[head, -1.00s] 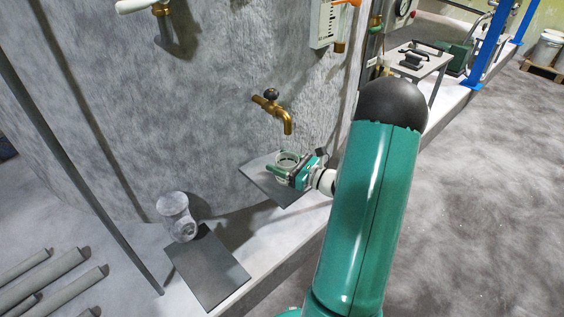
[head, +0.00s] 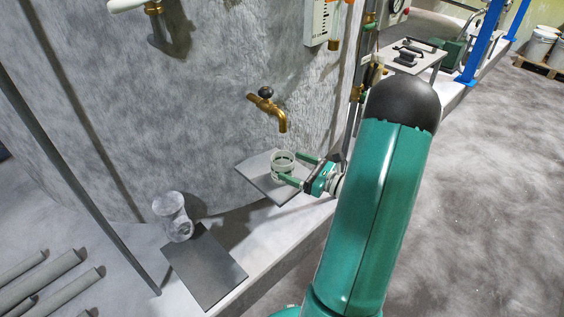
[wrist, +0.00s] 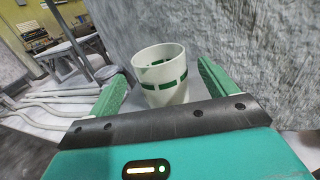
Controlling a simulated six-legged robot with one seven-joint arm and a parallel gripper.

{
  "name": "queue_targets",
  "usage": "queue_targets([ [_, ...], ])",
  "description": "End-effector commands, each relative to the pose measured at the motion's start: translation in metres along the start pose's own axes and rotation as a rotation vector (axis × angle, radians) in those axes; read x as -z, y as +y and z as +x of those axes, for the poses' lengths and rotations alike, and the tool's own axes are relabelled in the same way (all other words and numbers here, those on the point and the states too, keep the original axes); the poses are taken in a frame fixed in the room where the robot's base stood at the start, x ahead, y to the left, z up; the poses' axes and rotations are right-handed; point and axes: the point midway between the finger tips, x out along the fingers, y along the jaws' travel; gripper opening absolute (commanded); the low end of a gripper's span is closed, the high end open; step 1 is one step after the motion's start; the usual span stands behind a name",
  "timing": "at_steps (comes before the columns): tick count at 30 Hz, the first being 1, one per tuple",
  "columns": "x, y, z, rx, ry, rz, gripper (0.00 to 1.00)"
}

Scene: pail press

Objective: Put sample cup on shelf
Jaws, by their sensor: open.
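The sample cup (head: 283,168), white with a broken green band, stands upright on a small grey shelf (head: 255,174) below a brass tap (head: 268,104). My gripper (head: 297,169) is open on the cup's right side, its fingers pointing toward the cup. In the wrist view the cup (wrist: 160,77) sits ahead between the two spread green fingers, with a gap on each side. Its base is partly hidden by the gripper's front edge.
A clear, waisted vessel (head: 172,216) stands left of the shelf, beside a dark flat plate (head: 204,267) on the ledge. A grey curved wall rises close behind the shelf. Pipes (head: 50,278) lie at the lower left. Open floor is at right.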

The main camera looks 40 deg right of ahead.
Motion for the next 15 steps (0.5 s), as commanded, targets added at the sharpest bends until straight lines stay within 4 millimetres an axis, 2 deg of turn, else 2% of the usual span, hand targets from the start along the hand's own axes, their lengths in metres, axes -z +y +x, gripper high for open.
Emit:
queue_targets([
  [3,0.000,-0.001,-0.026,0.004,0.001,0.001,0.84],
  [6,0.000,0.000,-0.042,0.003,0.000,0.001,0.84],
  [10,0.000,0.000,-0.053,0.001,0.000,0.001,0.84],
  [15,0.000,0.000,-0.056,0.000,0.000,0.001,0.84],
])
